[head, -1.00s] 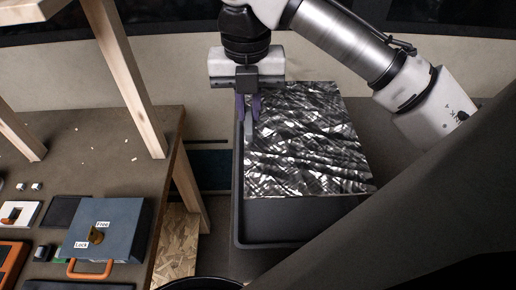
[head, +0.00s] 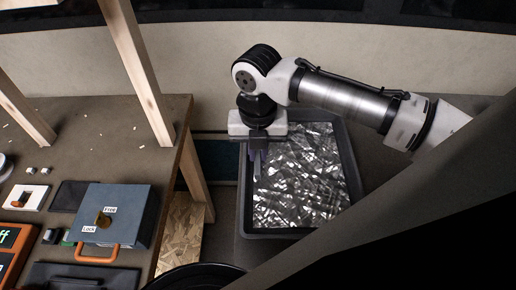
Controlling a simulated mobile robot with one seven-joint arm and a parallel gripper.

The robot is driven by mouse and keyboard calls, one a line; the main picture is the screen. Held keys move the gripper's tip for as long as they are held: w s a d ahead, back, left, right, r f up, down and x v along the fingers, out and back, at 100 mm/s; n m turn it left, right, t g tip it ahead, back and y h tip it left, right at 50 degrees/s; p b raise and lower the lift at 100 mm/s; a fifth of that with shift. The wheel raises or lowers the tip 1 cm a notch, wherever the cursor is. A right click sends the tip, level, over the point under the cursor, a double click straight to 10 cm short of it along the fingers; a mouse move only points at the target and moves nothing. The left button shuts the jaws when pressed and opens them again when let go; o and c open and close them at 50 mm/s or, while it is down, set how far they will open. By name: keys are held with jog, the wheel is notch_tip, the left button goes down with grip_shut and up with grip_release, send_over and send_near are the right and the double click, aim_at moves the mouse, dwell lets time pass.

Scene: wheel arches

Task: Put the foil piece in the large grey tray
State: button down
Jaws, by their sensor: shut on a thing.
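The foil piece (head: 305,180) is a crinkled, shiny silver-black sheet. In the head view it lies within the outline of the large grey tray (head: 350,150), low down, with the tray's rim showing around it. I cannot tell whether it touches the tray's floor. My gripper (head: 257,170) points down at the left edge of the foil, just inside the tray's left wall, and its purple fingers are shut on the foil's edge.
A wooden-framed workbench (head: 120,140) stands to the left, with a blue-grey box (head: 125,215) with an orange handle on it. A wooden leg (head: 193,180) stands close to the tray's left side. A pale wall (head: 350,60) runs behind.

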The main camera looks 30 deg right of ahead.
jog(key=shift+f, duration=0.15)
jog(key=c, duration=1.7)
grip_release()
jog(key=shift+c, duration=0.2)
notch_tip(320, 180, up, 12)
jog(key=shift+r, duration=0.2)
